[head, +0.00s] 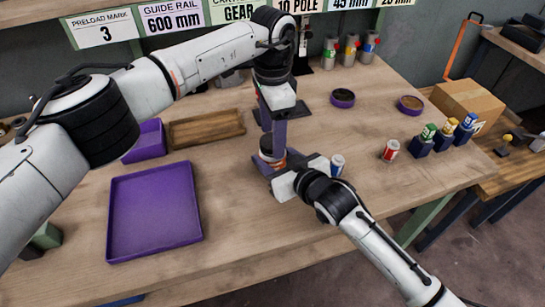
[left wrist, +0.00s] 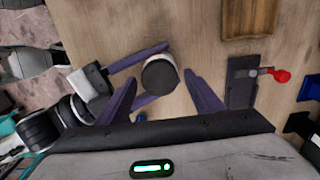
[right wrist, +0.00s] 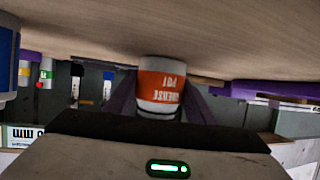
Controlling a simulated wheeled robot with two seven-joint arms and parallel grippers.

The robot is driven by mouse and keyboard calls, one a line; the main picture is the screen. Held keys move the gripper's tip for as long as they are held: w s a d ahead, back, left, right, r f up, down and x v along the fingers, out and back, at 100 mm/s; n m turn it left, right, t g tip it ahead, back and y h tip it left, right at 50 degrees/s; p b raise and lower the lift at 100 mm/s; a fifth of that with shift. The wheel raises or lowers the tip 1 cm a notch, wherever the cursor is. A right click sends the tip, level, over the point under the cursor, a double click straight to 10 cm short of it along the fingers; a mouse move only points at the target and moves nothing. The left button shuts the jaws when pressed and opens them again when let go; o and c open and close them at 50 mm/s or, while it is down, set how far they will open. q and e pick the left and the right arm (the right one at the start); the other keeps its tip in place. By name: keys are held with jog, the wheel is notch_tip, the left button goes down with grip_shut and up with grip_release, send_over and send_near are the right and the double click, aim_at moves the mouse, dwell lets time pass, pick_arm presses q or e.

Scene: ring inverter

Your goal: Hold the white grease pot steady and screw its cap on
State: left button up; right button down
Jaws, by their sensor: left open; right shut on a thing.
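The white grease pot (head: 267,154) with an orange label stands upright on the bench. In the right wrist view the pot (right wrist: 161,86) shows upside down between the fingers. My right gripper (head: 271,162) is shut on the pot's side, low over the bench. A dark round top, which looks like the cap (left wrist: 159,76), covers the pot; I cannot tell how tightly it sits. My left gripper (head: 272,126) points down above the pot, open. In the left wrist view its fingers (left wrist: 163,94) are spread to either side of the cap, apart from it.
A purple tray (head: 113,215) and a wooden tray (head: 207,128) lie to the left. A blue-white can (head: 337,165) stands just right of my right gripper, and a red can (head: 390,150) further right. Two round purple dishes (head: 343,97) (head: 410,104) lie behind. The front right of the bench is clear.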

pick_arm(q)
jog(key=shift+f, duration=0.3)
